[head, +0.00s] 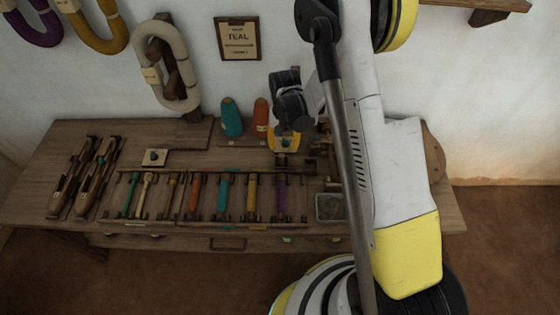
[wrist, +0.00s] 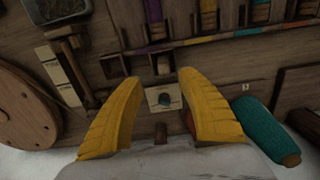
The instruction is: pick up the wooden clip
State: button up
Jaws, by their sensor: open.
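My gripper (wrist: 160,112) is open, its two yellow fingers spread above the bench. It also shows in the head view (head: 286,141) over the back right of the bench. Between the fingers in the wrist view lies a pale square plate (wrist: 151,97) with a small dark blue piece on it. A small brown wooden piece (wrist: 161,132) stands below the plate in that picture. I cannot tell for sure which piece is the wooden clip. Nothing is seen held, and the fingers hide parts of the bench beside them.
An orange cone (head: 262,111) is close to my gripper. A round wooden disc (wrist: 22,108) is at left. Several coloured bobbins (head: 195,195) fill the front.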

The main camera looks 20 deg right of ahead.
aim_at(282, 155)
notch_tip(282, 155, down, 3)
jog(key=shift+f+b, duration=0.1)
jog(key=shift+b, duration=0.3)
jog(key=f+b, duration=0.1)
jog(key=f, duration=0.2)
jog(key=f+b, duration=0.1)
jog(key=f, duration=0.1)
jog(key=shift+w+a+f+b, duration=0.1)
jog(key=shift+a+f+b, duration=0.05)
jog(key=shift+a+b, duration=0.2)
jog(key=c, duration=1)
